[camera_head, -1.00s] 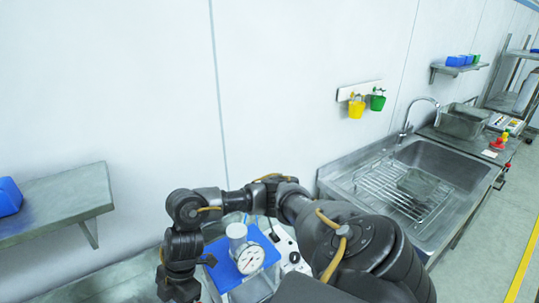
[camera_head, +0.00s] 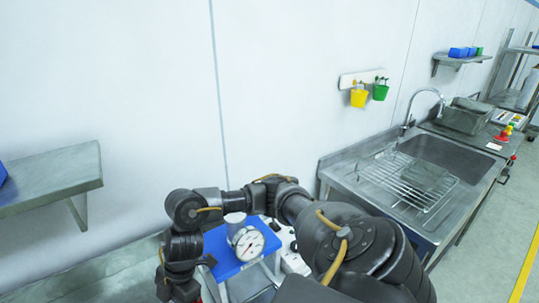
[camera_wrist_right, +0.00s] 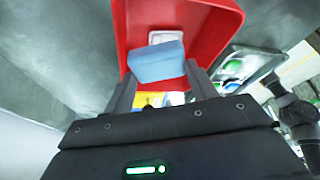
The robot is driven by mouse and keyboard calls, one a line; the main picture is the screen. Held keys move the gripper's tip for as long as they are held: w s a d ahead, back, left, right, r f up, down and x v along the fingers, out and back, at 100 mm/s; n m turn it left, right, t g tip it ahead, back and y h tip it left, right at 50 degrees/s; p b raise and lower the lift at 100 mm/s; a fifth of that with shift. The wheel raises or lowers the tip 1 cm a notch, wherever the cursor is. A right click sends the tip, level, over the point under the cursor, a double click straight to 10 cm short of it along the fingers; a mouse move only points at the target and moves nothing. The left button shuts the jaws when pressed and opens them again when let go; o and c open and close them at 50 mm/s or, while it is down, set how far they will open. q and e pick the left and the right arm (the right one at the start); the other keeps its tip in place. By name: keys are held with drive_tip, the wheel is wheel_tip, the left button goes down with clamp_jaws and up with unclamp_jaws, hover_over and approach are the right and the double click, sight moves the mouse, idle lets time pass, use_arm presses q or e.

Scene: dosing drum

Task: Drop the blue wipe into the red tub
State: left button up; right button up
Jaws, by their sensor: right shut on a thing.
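The blue wipe (camera_wrist_right: 157,60) shows in the right wrist view as a light blue block between the fingertips. My right gripper (camera_wrist_right: 159,76) is shut on it. The red tub (camera_wrist_right: 222,22) lies beyond the fingers, and the wipe is seen against its inside; I cannot tell how far apart they are. A small pale thing shows inside the tub just past the wipe. In the head view my right arm bends across to the left and down, with its gripper end cut off at the bottom edge. My left gripper is not in view.
A round dial gauge (camera_head: 248,244) stands on a blue-topped stand (camera_head: 222,262) close beside my right forearm. A sink (camera_head: 445,162) with a wire rack (camera_head: 400,182) is at the right. A wall shelf (camera_head: 50,182) is at the left. Yellow and green cups hang on the wall.

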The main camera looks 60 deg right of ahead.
drive_tip(key=o, duration=1.2)
drive_tip(key=v, duration=1.1)
drive_tip(key=shift+a+f, duration=0.1)
